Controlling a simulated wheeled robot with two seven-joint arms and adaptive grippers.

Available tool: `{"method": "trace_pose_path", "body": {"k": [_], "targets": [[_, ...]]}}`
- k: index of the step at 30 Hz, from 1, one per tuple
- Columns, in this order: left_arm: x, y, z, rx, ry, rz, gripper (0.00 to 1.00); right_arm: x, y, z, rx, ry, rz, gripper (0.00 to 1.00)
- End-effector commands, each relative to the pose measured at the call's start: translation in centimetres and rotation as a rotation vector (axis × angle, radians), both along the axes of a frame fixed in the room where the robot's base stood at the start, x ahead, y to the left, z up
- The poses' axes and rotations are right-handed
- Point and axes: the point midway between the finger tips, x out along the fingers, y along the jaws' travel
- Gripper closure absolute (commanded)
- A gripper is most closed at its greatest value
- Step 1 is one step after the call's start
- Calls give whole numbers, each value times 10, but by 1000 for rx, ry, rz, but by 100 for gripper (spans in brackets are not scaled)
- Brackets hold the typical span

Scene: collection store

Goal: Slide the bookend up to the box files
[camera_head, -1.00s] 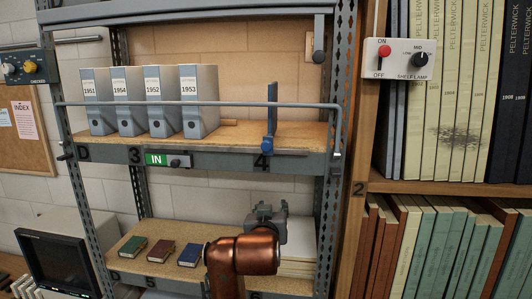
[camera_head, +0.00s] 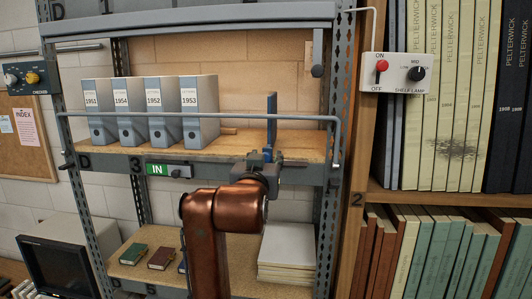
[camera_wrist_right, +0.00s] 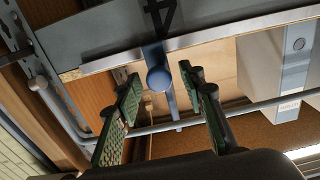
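The blue bookend (camera_head: 272,118) stands upright on the upper shelf (camera_head: 230,146), towards its right end. Several grey box files (camera_head: 200,118), labelled 1951, 1954, 1952 and 1953, stand in a row to its left, with a bare gap between. My right gripper (camera_head: 262,156) is at the shelf's front edge, just below the bookend. In the right wrist view its two green-padded fingers (camera_wrist_right: 158,84) are open, one on each side of the bookend's round blue knob (camera_wrist_right: 159,79); I cannot tell whether they touch it. The gripper hides the knob in the head view. My left gripper is not in view.
A grey rail (camera_head: 230,116) runs across the front of the upper shelf. A green IN sign (camera_head: 158,169) is on the shelf edge. Small books (camera_head: 133,254) and a paper stack (camera_head: 288,252) lie on the lower shelf. A lamp switch box (camera_head: 398,73) is at right.

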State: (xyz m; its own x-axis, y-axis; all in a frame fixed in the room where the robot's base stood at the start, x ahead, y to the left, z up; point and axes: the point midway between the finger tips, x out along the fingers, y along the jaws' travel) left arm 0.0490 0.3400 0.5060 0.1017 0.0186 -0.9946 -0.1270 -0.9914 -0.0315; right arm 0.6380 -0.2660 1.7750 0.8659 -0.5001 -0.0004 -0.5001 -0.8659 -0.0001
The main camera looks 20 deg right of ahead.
Motion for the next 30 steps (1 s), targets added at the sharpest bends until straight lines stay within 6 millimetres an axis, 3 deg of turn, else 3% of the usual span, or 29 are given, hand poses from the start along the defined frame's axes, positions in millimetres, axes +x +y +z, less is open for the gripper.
{"method": "trace_pose_path", "body": {"k": [12,28,30], "targets": [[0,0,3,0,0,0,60,9,-6,-1,0,0,0,63],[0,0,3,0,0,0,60,9,-5,-1,0,0,0,100],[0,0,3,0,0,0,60,9,-5,-1,0,0,0,100]]}}
